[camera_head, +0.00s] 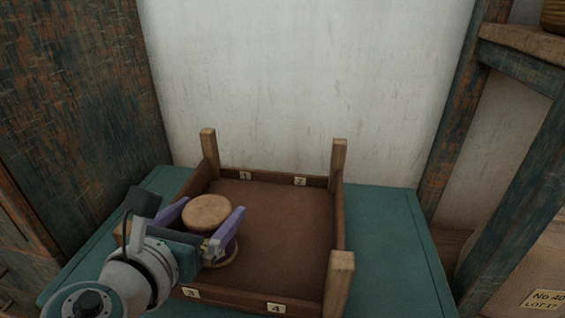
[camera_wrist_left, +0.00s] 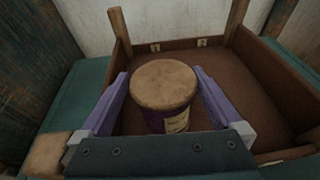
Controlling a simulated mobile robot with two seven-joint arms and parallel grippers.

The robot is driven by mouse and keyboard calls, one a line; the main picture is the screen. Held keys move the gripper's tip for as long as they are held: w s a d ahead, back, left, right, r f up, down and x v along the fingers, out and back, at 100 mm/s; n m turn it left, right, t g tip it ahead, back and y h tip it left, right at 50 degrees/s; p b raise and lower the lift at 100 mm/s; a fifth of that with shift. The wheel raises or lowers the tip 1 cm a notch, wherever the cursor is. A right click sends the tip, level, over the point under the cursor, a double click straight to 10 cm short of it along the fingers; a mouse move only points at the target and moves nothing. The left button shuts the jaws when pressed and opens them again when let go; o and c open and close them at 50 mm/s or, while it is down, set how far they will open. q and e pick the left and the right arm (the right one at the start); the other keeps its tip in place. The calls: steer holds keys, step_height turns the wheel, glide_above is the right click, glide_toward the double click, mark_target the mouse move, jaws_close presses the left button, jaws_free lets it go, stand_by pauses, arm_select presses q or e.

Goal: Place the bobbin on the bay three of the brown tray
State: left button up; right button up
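The bobbin (camera_head: 207,209) stands upright in the brown tray (camera_head: 285,222), in its near-left quarter by the label 3 (camera_head: 190,293). It has a pale round top and a dark purple barrel with a paper label, seen in the left wrist view (camera_wrist_left: 163,88). My left gripper (camera_head: 214,206) has its purple fingers on either side of the bobbin, with visible gaps beside it, so it looks open. The fingers also flank it in the left wrist view (camera_wrist_left: 162,76). The bobbin's lower end appears to rest on the tray floor. My right gripper is out of view.
The tray sits on a green table (camera_head: 390,235) and has raised wooden corner posts (camera_head: 338,280). Labels 1 (camera_head: 246,176) and 2 (camera_head: 300,182) mark the far rim, label 4 (camera_head: 276,308) the near rim. The tray's right half is empty. A wooden rack (camera_head: 520,190) stands right.

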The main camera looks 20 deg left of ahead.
arm_select(q)
steer(key=shift+r, duration=0.1)
steer(key=shift+s+r, duration=0.15)
steer(key=p+v, duration=0.2)
steer(key=v, duration=0.9)
steer(key=s+a+r+n+g+y, duration=0.1)
steer(key=a+r+n+y, duration=0.25)
steer(key=n, duration=0.55)
steer(key=s+a+r+n+g+y, duration=0.1)
steer(key=a+r+n+g+y, duration=0.15)
steer(key=a+n, duration=0.45)
steer(key=s+d+f+n+g+h, duration=0.2)
steer(key=s+d+n+g+h, duration=0.1)
steer(key=d+n, duration=0.4)
steer(key=s+d+f+n+g+h, duration=0.3)
steer(key=s+d+n+g+h, duration=0.1)
steer(key=d+n, duration=0.4)
steer(key=shift+s+n+h, duration=0.5)
steer(key=shift+s+h, duration=0.1)
steer(key=shift+h, duration=0.3)
